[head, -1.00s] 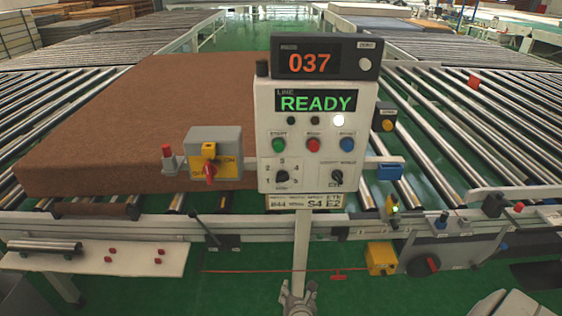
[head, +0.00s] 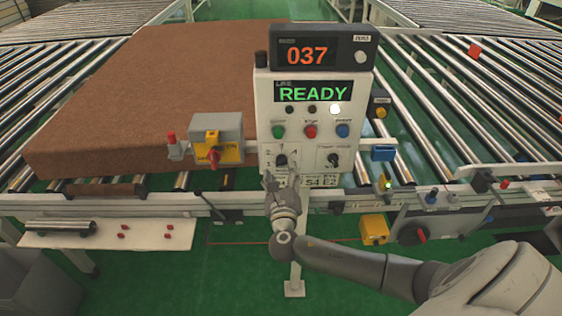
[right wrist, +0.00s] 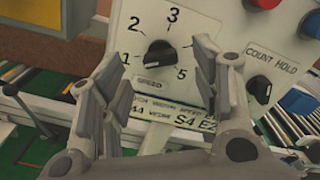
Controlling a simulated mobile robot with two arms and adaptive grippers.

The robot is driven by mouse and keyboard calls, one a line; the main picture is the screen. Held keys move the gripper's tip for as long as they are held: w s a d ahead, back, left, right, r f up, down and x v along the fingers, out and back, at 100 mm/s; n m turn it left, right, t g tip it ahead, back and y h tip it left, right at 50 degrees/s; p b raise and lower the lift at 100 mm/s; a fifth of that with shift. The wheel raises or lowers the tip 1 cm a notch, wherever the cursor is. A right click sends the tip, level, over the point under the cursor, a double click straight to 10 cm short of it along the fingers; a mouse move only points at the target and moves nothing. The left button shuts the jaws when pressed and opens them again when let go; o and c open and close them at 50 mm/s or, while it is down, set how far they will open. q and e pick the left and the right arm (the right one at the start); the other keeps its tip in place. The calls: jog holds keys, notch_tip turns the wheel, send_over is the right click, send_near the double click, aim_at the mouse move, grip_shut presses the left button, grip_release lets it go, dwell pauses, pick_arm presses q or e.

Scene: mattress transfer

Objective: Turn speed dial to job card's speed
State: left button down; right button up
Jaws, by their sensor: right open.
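The 4 is hidden behind a finger. I cannot tell exactly where its pointer is. It also shows in the head view (head: 281,160). The job card (right wrist: 185,118) below it reads S4 E2 and is partly covered. My right gripper (head: 270,180) is open in front of the dial. In the right wrist view its fingers (right wrist: 157,75) appear on either side of the dial, apart from it. My left gripper is not in view.
A count/hold knob (right wrist: 260,88) is right of the speed dial. Green, red and blue buttons (head: 310,131) are above. A yellow switch box (head: 214,142) stands left, before the brown mattress (head: 130,100). The display (head: 313,92) reads READY.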

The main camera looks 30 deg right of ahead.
aim_at(281, 164)
jog(key=shift+p+x, duration=0.4)
jog(key=shift+x, duration=1.8)
jog(key=c, duration=1)
